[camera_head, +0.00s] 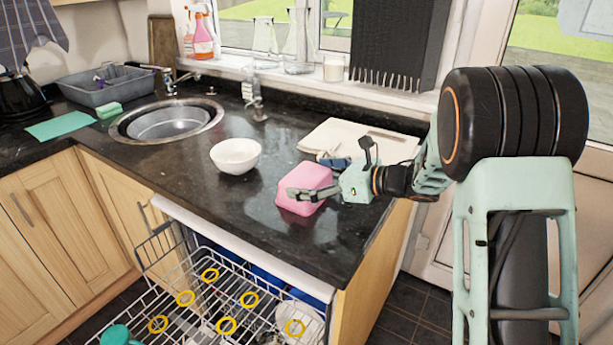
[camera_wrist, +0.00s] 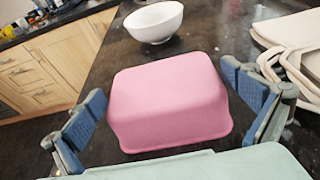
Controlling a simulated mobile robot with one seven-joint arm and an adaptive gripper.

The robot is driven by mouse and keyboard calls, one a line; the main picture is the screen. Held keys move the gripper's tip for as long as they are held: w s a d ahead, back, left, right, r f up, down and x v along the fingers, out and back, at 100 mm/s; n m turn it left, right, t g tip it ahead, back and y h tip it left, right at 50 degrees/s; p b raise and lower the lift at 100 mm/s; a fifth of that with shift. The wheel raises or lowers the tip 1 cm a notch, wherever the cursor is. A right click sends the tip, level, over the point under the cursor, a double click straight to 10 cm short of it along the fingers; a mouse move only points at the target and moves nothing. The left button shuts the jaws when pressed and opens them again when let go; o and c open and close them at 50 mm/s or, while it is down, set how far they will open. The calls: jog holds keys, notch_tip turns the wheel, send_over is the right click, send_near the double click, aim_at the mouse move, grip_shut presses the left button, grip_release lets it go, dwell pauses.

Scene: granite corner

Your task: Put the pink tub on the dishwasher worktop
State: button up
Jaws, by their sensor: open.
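The pink tub (camera_head: 304,184) sits on the dark granite worktop (camera_head: 262,218) above the open dishwasher, near its right end. It appears upside down, with its flat base up. In the wrist view the tub (camera_wrist: 170,100) lies between the two spread fingers of my gripper (camera_wrist: 168,112). In the head view my gripper (camera_head: 318,180) reaches in from the right at the tub's level, one finger passing in front of the tub. The gripper is open. I cannot tell whether a finger touches the tub.
A white bowl (camera_head: 236,155) stands behind and left of the tub. Pale chopping boards (camera_head: 345,137) lie behind the gripper. The dishwasher's pulled-out rack (camera_head: 215,300) is below the front edge. A sink (camera_head: 168,121) is at left. Worktop left of the tub is clear.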

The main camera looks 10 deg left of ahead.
jog(key=v, duration=1.1)
jog(key=shift+d+r, duration=0.1)
jog(key=shift+d, duration=0.25)
